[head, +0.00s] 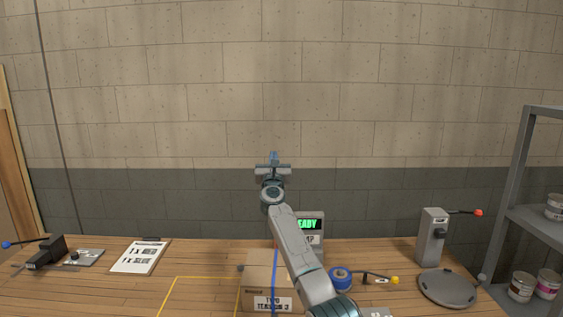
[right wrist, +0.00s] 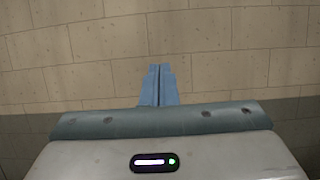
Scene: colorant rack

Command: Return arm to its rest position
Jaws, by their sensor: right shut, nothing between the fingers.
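My right arm reaches up from the bottom of the head view, over the table's middle. Its gripper (head: 273,156) is raised well above the tabletop, in front of the block wall, and points away from me. In the right wrist view the two blue fingers (right wrist: 158,84) are pressed together with nothing between them, and only the wall lies beyond. The left gripper is not in view.
On the wooden table (head: 205,262) a cardboard box (head: 258,278) and a display unit (head: 313,224) stand behind or beside my arm. A blue roll (head: 340,279), a round grey lid (head: 448,288), a grey dispenser (head: 433,237) and a shelf of cans (head: 548,283) are right. Papers (head: 139,257) lie left.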

